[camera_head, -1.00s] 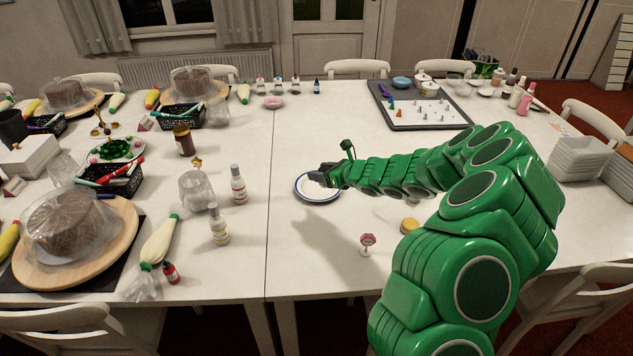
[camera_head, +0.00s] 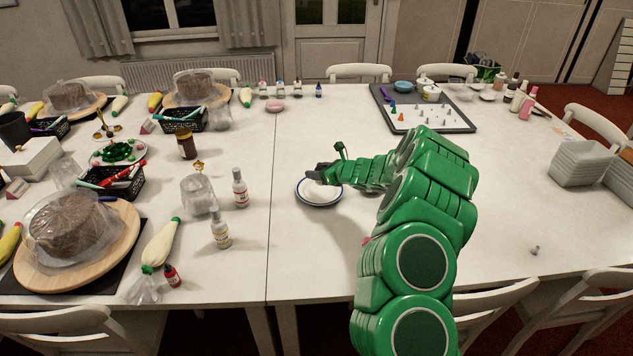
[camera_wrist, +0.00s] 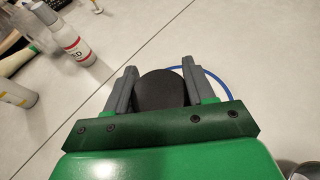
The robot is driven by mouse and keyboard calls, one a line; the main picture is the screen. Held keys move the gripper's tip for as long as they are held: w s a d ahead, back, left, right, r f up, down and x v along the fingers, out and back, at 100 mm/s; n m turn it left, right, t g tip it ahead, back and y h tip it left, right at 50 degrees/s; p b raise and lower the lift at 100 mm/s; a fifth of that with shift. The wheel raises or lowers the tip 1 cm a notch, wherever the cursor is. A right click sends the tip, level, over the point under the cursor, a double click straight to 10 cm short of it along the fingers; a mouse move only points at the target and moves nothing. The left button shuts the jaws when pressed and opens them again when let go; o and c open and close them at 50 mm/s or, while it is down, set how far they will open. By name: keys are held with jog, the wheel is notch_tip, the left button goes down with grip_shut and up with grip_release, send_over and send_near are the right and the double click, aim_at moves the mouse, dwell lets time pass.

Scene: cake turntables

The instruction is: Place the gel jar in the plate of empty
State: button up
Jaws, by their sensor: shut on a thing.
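The plate (camera_head: 301,197) is white with a blue rim and stands on the right-hand table, near the seam. In the wrist view, part of its blue rim (camera_wrist: 221,82) shows behind my right finger. My gripper (camera_head: 320,171) is over the far side of the plate in the head view. In the wrist view, my gripper (camera_wrist: 158,80) has its two grey fingers closed on either side of a dark round top, which I take for the gel jar (camera_wrist: 161,90). The jar's body is hidden below it, so I cannot tell whether it touches the plate.
Bottles (camera_head: 239,188) (camera_head: 220,230) and a bagged clear cup (camera_head: 197,194) stand left of the plate. A tray with small pieces (camera_head: 457,122) lies at the back right. A small grey item (camera_head: 535,250) sits near the front right edge. The table between is mostly clear.

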jog(key=shift+w+a+f, duration=0.1)
jog(key=shift+w+f, duration=0.75)
jog(key=shift+f, duration=0.15)
jog(key=shift+w+a+f, duration=0.1)
jog(key=shift+w+f, duration=0.7)
jog(key=shift+f, duration=1.75)
jog(key=shift+f, duration=0.15)
jog(key=o, duration=1.1)
jog(key=shift+c, duration=0.2)
